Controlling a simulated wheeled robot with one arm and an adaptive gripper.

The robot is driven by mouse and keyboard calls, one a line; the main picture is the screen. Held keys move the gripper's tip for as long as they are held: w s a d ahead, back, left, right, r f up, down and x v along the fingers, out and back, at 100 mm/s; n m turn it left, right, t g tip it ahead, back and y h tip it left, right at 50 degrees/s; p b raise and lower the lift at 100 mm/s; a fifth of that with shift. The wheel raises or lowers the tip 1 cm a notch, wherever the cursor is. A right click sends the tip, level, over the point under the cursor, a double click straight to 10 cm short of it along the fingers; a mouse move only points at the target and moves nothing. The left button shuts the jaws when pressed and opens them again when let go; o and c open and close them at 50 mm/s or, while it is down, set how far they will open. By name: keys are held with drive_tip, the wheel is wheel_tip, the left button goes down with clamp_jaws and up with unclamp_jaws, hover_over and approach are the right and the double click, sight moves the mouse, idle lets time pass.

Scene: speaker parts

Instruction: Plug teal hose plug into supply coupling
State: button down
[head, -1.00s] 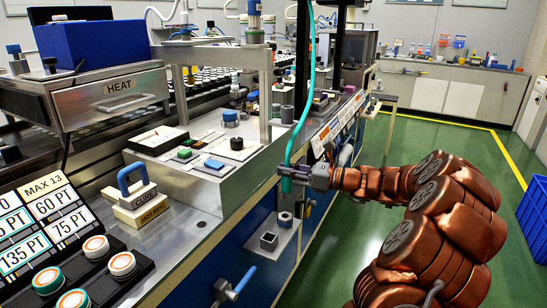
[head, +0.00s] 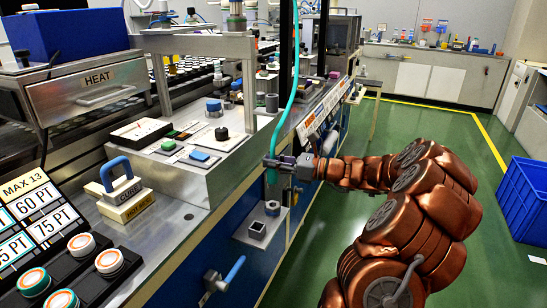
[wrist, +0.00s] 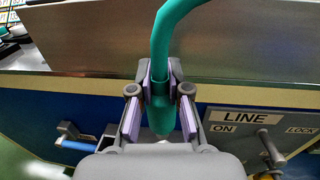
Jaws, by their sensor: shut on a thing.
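The teal hose (head: 292,85) hangs from above and curves down to my gripper (head: 272,165), at the bench's front edge. In the wrist view, my gripper (wrist: 159,85) is shut on the teal hose plug (wrist: 162,115), with pads on both sides of it. The plug's lower end also shows just under the gripper in the head view (head: 271,177). A grey ring-shaped fitting (head: 272,207), which looks like the supply coupling, sits on a small shelf below. The plug is above this fitting and apart from it. The fitting cannot be made out in the wrist view.
A square socket (head: 257,229) is on the same shelf (head: 244,238), nearer the camera. A blue-handled valve (head: 225,275) sticks out from the bench front. The wrist view shows a LINE ON/LOCK panel (wrist: 240,118) at right.

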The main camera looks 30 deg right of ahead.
sight(274, 185)
drive_tip(key=shift+f+b, duration=0.45)
drive_tip(key=shift+f, duration=1.8)
drive_tip(key=shift+r+p, duration=0.1)
drive_tip(key=shift+p, duration=1.35)
drive_tip(key=shift+f+b, duration=0.35)
drive_tip(key=shift+f, duration=1.75)
drive_tip(key=c, duration=1)
unclamp_jaws()
drive_tip(key=shift+c, duration=0.2)
drive_tip(key=shift+s, duration=0.1)
drive_tip(key=v, duration=1.2)
